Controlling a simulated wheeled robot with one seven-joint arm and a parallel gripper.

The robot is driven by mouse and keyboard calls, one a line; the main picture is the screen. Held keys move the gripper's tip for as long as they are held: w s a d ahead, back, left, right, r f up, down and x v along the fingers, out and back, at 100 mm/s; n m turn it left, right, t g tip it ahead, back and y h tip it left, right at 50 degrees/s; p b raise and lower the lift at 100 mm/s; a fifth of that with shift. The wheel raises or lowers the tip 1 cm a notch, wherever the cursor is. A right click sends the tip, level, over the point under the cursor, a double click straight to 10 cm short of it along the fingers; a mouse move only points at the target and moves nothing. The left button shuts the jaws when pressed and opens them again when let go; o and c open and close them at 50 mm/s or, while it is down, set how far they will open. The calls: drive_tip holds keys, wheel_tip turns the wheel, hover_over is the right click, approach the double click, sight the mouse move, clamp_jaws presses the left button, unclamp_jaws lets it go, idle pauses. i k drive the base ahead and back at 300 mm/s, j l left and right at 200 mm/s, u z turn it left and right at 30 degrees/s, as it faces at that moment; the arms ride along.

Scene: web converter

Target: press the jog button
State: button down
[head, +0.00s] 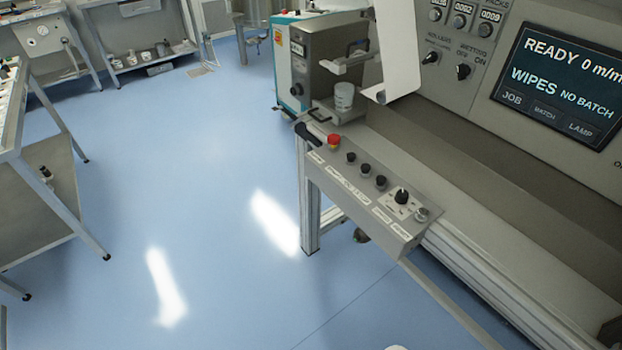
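A grey control box (340,182) sticks out from the front of the machine at the middle of the head view. On its top are three small black buttons: one nearest the red mushroom button (351,157), a middle one (365,169) and one nearest the dial (381,182). White labels lie beside them, too small to read, so I cannot tell which is the jog button. A black dial (402,197) and a round metal fitting (422,214) sit at the near end. My gripper is not in view.
The red mushroom button (333,140) is at the box's far end, beside a black handle (306,133). The screen (557,85) reads READY, 0 m/m, WIPES, NO BATCH. A white cup (344,95) stands behind. Benches line the left; the blue floor (190,190) between is clear.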

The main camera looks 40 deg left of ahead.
sight(365, 168)
drive_tip(key=u, duration=1.35)
